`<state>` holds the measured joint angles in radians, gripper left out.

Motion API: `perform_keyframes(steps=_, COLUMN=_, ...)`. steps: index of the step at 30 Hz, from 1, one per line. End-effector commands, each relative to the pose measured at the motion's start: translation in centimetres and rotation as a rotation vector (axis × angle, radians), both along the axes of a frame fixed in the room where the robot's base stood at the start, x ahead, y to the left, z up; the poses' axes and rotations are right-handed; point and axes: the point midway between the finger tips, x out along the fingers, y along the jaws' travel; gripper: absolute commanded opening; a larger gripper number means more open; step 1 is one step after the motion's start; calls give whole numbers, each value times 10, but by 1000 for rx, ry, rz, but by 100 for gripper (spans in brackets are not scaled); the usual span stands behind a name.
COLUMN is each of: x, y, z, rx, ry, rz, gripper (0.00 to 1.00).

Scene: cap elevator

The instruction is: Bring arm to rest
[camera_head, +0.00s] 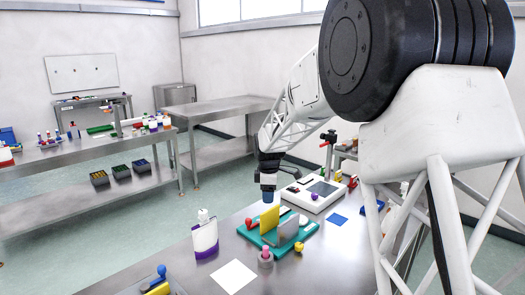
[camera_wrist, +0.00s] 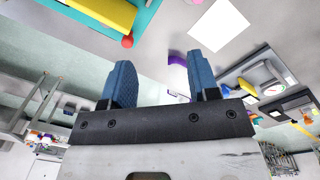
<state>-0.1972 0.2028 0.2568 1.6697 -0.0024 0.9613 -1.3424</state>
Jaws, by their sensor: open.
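My gripper (camera_head: 268,188) hangs above the steel table, over the teal tray (camera_head: 305,235), pointing down in the head view. In the wrist view its two blue fingers (camera_wrist: 162,75) stand apart with nothing held between them. The teal tray carries a yellow plate (camera_head: 269,219) and a grey plate (camera_head: 289,229), both upright. From the head view I cannot tell the exact gap between the fingertips and the yellow plate. My arm covers the right part of the head view.
A white bottle with a purple band (camera_head: 204,238) stands left of the tray. A white square (camera_head: 233,277) lies in front. A white device (camera_head: 315,193) stands behind the tray. A pink-topped grey piece (camera_head: 265,257) is near the tray's front. Other benches stand at the back left.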

Motion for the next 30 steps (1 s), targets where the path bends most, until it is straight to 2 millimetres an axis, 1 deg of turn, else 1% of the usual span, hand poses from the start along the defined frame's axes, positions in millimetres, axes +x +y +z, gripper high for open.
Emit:
perform_keyframes(steps=1, x=-11, y=-7, z=9, rx=3, ry=-5, rz=-33, gripper=55)
perform_keyframes(steps=3, x=-26, y=-16, z=20, rx=6, ry=-10, rz=-85, gripper=55)
perform_keyframes(steps=8, x=-62, y=-34, z=43, rx=14, ry=-24, rz=-201, gripper=55)
perform_keyframes(steps=12, x=-94, y=-50, z=60, rx=23, ry=-35, rz=-304, gripper=55)
perform_keyframes(steps=21, x=-166, y=-80, z=88, rx=44, ry=-56, rz=-521, gripper=55)
perform_keyframes(steps=30, x=-240, y=-106, z=105, rx=71, ry=-78, rz=-738, gripper=55)
